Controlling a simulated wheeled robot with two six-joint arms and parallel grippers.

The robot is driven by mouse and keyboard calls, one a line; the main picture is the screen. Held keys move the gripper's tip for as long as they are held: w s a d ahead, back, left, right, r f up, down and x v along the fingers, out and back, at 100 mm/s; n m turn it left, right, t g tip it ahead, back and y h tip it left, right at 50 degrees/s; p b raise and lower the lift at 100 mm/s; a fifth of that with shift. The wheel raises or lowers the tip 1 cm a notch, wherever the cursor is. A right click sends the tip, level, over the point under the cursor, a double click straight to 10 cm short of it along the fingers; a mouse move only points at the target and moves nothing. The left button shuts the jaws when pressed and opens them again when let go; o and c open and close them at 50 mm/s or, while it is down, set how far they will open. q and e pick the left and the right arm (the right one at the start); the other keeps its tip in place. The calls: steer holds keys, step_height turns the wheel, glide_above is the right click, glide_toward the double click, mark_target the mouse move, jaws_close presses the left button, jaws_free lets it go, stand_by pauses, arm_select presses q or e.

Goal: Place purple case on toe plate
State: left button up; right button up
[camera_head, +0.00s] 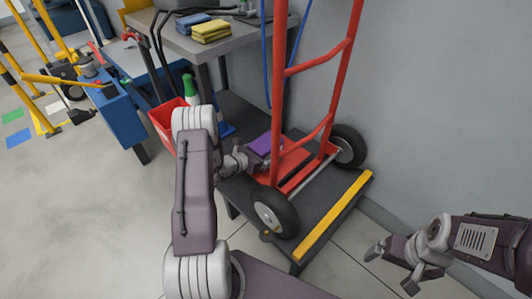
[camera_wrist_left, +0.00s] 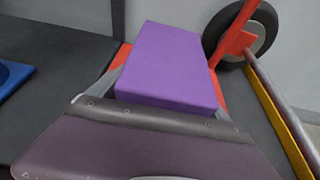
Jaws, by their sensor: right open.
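The purple case (camera_head: 266,144) is a flat block at the left part of the red toe plate (camera_head: 290,160) of the hand truck. In the left wrist view the purple case (camera_wrist_left: 170,65) lies between my left gripper's grey fingers, which touch its sides; red plate shows beside it. My left gripper (camera_head: 252,157) is shut on the case, partly hidden by its own arm in the head view. I cannot tell whether the case rests on the plate or is just above it. My right gripper (camera_head: 392,268) is open and empty at the lower right.
The red hand truck frame (camera_head: 278,80) and its black wheels (camera_head: 275,212) stand on a dark platform with a yellow edge strip (camera_head: 335,215). A grey table (camera_head: 230,40) with folded cloths (camera_head: 210,32), a red bin (camera_head: 165,118) and a green bottle (camera_head: 189,88) are behind.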

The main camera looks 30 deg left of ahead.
arm_select(q)
steer(key=shift+r, duration=0.2)
steer(key=p+v, duration=0.6)
steer(key=v, duration=0.6)
steer(key=shift+p, duration=0.3)
steer(key=shift+s+a+f, duration=0.1)
steer(key=shift+f, duration=0.1)
